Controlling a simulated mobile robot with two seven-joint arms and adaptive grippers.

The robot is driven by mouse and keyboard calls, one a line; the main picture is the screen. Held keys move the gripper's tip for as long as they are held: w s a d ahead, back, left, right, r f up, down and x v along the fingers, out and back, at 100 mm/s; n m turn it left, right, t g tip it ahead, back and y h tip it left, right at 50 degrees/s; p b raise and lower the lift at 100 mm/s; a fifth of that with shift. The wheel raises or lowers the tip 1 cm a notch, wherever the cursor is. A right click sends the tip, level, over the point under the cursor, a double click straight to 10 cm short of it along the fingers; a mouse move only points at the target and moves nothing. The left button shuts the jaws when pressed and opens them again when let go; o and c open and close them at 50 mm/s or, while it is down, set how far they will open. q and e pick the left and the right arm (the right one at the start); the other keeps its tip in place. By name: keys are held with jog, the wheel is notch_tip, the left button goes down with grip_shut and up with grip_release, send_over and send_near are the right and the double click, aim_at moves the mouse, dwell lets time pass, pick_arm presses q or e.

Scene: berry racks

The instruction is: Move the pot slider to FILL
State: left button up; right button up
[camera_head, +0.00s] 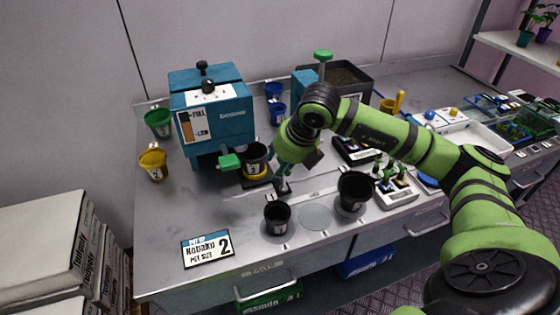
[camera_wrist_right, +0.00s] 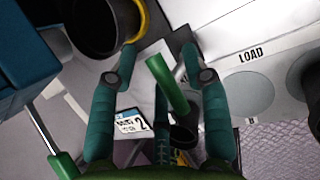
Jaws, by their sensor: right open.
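The pot slider is a dark plate (camera_head: 257,184) at the front right foot of the teal filling machine (camera_head: 215,115). A black pot (camera_head: 255,155) with a yellow ring sits on it; the pot also shows at the top left of the right wrist view (camera_wrist_right: 95,25). A green upright handle (camera_wrist_right: 167,82) stands between the fingers of my right gripper (camera_wrist_right: 160,62). The fingers are open on both sides of it, with gaps visible. In the head view the right gripper (camera_head: 281,180) is low beside the slider and partly hides it. A LOAD label (camera_wrist_right: 251,54) lies to the right. My left gripper is not in view.
A green-tipped lever (camera_head: 230,161) sticks out from the machine. Two empty black pots (camera_head: 277,215) (camera_head: 354,190) stand at the front. Yellow (camera_head: 153,163) and green (camera_head: 158,122) pots stand at the left. A card marked 2 (camera_head: 208,249) lies at the front left.

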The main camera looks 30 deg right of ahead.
grip_shut()
jog(key=shift+w+a+b, duration=0.2)
jog(key=shift+a+b, duration=0.05)
jog(key=shift+a, duration=0.6)
jog(key=shift+w+a+b, duration=0.2)
jog(key=shift+a, duration=0.6)
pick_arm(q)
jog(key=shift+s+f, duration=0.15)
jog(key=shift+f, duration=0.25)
pick_arm(e)
jog(key=shift+d, duration=0.1)
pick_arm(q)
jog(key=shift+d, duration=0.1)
pick_arm(e)
grip_release()
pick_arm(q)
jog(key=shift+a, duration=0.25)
pick_arm(e)
jog(key=a+v, duration=0.1)
jog(key=v, duration=1.1)
jog(key=shift+d, duration=0.35)
